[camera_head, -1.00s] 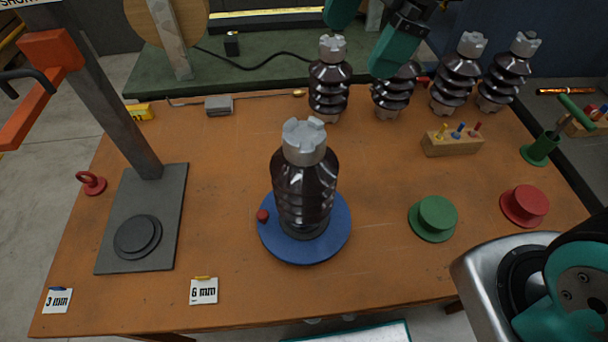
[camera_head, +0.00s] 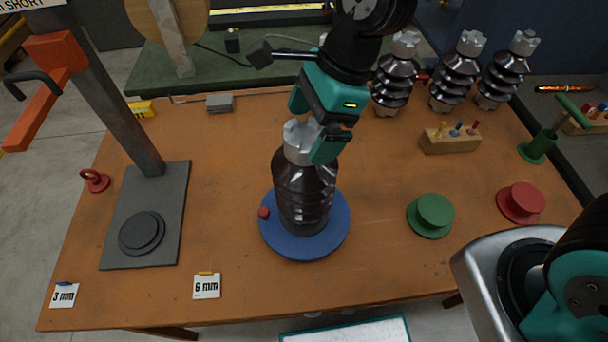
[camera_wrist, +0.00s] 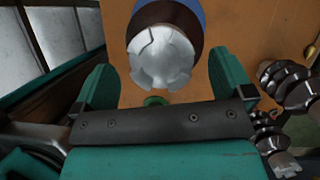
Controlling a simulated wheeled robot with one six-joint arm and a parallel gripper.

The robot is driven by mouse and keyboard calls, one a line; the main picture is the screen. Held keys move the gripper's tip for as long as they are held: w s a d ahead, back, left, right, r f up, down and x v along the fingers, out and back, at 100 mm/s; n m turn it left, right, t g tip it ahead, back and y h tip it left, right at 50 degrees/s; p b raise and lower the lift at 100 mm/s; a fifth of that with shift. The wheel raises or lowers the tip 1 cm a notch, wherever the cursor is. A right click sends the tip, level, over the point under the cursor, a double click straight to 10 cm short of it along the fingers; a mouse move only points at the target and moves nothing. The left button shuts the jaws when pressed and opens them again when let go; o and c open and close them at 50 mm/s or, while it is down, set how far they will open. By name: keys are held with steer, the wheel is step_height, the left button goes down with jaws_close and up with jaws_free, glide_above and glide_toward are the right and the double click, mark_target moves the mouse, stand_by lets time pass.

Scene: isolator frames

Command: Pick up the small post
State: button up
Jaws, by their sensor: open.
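A dark brown ribbed post (camera_head: 303,190) with a notched silver cap stands upright on a blue round disc (camera_head: 335,237) mid-table. My gripper (camera_head: 313,122) is open at its cap, one finger on either side. In the wrist view, the silver cap (camera_wrist: 162,58) shows between my two spread green fingers (camera_wrist: 160,80), with gaps on both sides. Similar capped posts stand at the back: one (camera_head: 394,75), a middle one (camera_head: 456,72) and a right one (camera_head: 506,72). Another back post is hidden behind my arm. I cannot tell which post is called small.
A grey stand (camera_head: 115,235) with a tall column is at left. A green knob (camera_head: 431,216), a red knob (camera_head: 521,203) and a wooden peg block (camera_head: 449,140) are at right. Cards reading 3 mm (camera_head: 64,294) and 6 mm (camera_head: 207,286) lie in front. The front middle is clear.

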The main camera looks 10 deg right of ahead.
mark_target(305, 178)
steer(key=x, duration=0.3)
steer(key=shift+f, duration=0.1)
steer(key=shift+c, duration=0.5)
jaws_close()
steer(key=shift+w+a, duration=0.1)
steer(key=shift+w, duration=0.05)
